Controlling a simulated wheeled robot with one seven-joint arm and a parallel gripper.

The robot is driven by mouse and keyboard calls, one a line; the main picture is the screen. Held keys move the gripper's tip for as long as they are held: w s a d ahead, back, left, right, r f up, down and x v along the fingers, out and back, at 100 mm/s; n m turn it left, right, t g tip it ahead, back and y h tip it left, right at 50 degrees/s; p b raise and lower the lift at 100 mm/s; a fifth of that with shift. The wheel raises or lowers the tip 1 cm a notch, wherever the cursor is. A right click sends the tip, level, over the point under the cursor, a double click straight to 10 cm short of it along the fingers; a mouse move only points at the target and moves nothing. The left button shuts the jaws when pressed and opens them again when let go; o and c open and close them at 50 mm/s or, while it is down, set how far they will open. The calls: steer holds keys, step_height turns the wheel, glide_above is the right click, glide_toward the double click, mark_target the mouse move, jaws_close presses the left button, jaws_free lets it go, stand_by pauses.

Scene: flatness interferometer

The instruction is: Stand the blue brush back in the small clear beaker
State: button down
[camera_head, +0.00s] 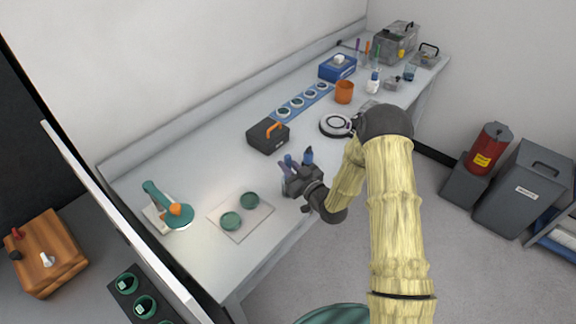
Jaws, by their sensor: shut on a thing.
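My gripper (298,165) is over the near part of the bench, left of my forearm, with its fingers pointing up and away in the picture. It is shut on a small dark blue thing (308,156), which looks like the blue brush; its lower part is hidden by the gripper. A small see-through bluish vessel (410,73) stands at the far right of the bench and may be the small clear beaker. It is far from my gripper. I cannot make out what is inside it.
A black case with an orange handle (268,136) stands just behind my gripper. A pale mat with green discs (240,212) lies left of it. A round instrument (336,125), an orange cup (344,92), a white bottle (373,83) and a blue box (337,68) stand further back.

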steer(key=shift+f, duration=0.3)
steer(key=c, duration=1.3)
jaws_free()
steer(key=shift+s+d, duration=0.1)
steer(key=b+v, duration=0.5)
steer(key=v, duration=1.2)
steer(key=shift+d, duration=0.1)
